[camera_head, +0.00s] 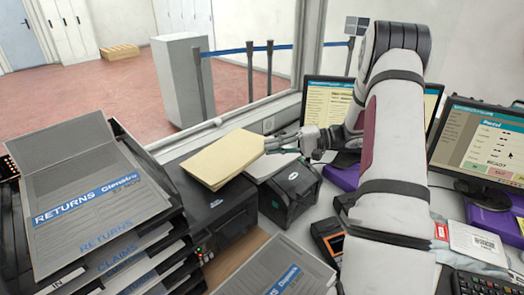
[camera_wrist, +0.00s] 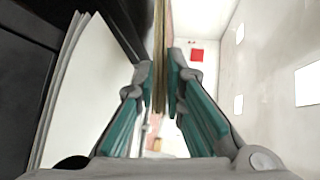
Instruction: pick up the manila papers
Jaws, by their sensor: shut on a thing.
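The manila papers (camera_head: 222,158) are a flat, pale tan stack. In the head view they are held out to the left of my gripper (camera_head: 300,140), above the black printer. My gripper is shut on their right edge. In the wrist view the papers (camera_wrist: 160,50) show edge-on as a thin tan strip between the two teal-padded fingers of my gripper (camera_wrist: 160,85). The papers look lifted clear of the counter, though their underside is hidden.
A black printer (camera_head: 212,205) and a smaller black device (camera_head: 290,190) stand beneath and beside the papers. A stack of trays labelled RETURNS (camera_head: 90,195) fills the left. Monitors (camera_head: 485,145) stand at the right. A window frame (camera_head: 225,125) runs behind the counter.

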